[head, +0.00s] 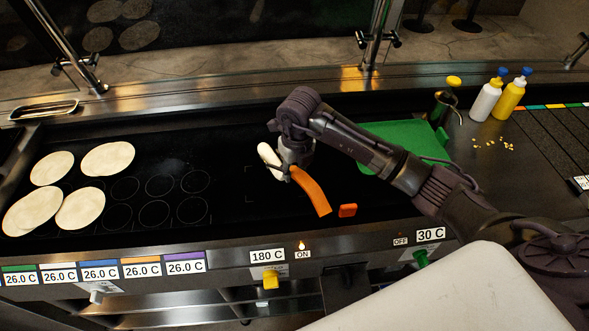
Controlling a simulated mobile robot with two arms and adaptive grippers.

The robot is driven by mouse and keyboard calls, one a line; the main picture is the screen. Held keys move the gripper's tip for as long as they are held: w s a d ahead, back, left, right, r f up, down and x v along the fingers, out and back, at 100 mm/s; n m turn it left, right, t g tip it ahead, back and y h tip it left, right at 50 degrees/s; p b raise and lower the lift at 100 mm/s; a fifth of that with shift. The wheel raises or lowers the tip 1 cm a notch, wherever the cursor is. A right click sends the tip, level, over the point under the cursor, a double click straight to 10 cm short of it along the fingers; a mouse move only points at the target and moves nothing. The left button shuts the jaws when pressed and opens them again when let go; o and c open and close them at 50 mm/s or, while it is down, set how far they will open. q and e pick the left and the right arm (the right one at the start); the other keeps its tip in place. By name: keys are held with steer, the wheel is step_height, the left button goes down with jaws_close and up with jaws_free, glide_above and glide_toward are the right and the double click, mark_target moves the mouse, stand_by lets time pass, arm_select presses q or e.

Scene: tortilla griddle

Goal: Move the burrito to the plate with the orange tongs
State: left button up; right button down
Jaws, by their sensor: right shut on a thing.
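My right gripper (288,172) is over the middle of the dark griddle, shut on the orange tongs (312,191). The curved orange part of the tongs reaches down and to the right from the gripper. A pale, elongated thing (267,156), which may be the burrito, shows just left of the gripper. The gripper partly hides it, and I cannot tell whether the tongs grip it. I cannot make out a plate. My left gripper is not in view.
Several flat tortillas (107,158) lie on the griddle's left (225,150). A small orange piece (347,210) lies right of the tongs. A green board (400,134) is behind my right arm. White (486,101) and yellow (509,102) bottles stand back right. Metal posts (375,40) rise behind the griddle.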

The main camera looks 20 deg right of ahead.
steer(key=shift+r+p, duration=2.4)
steer(key=shift+r, duration=1.55)
